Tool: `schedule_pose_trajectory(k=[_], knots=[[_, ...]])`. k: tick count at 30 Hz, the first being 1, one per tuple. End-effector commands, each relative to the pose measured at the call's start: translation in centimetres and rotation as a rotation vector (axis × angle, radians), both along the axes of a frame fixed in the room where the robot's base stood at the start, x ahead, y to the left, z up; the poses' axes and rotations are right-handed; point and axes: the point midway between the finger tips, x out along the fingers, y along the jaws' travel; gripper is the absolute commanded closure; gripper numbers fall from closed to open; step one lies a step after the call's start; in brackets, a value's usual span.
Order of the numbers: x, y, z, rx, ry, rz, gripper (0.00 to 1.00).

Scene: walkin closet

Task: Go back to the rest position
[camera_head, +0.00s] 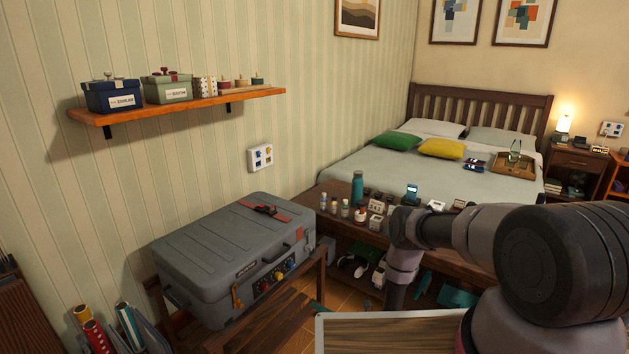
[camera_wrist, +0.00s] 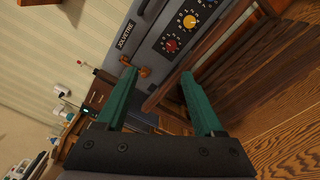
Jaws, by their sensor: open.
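My gripper (camera_wrist: 158,82) shows in the wrist view with two green fingers spread apart. Nothing is between them. Beyond the fingertips is the front of a grey case (camera_wrist: 150,45), with a red knob, a yellow knob and an orange-brown latch. In the head view my arm comes in from the right and bends down at the middle. My gripper is not visible there. The grey case (camera_head: 215,240) sits shut on a wooden slatted stand (camera_head: 275,325), left of my arm.
A wooden bench (camera_head: 335,222) with bottles and small devices stands behind my arm, before the bed (camera_head: 370,165). A wall shelf (camera_head: 190,103) holds two boxes and small items. Rolled tubes (camera_head: 90,330) stand at the lower left. A wood-topped surface (camera_head: 390,335) is at the bottom.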

Motion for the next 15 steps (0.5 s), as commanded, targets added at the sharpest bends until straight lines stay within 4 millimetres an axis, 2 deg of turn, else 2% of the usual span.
schedule_pose_trajectory(k=[8,11,14,15], knots=[[3.5,1.2,5.8,-0.028,-0.103,0.106,0.31],[4.9,1.7,8.8,-0.046,-0.155,0.159,0.31],[6.4,2.3,12.9,-0.073,-0.230,0.230,0.31],[7.1,2.5,14.8,-0.087,-0.266,0.263,0.31]])
